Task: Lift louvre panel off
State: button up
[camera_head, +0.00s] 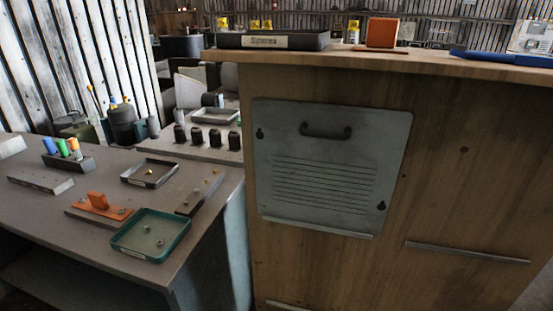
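The louvre panel (324,185) is a grey metal plate on the front of the wooden housing (460,190). It has a dark handle (326,131) near its top and rows of horizontal slots below. A dark keyhole-shaped opening or fastener (259,133) shows near its upper left corner, and another (381,205) near its lower right. The panel's lower edge meets a thin ledge (316,227). My gripper is not in view.
A bare metal ledge (467,252) runs low on the housing's right. A black tray (275,40), an orange block (382,32) and a blue tool (500,58) lie on top. The left grey bench (90,235) carries a green tray (152,236) and small parts.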

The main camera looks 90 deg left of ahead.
aim_at(334, 166)
jog(key=u, duration=1.75)
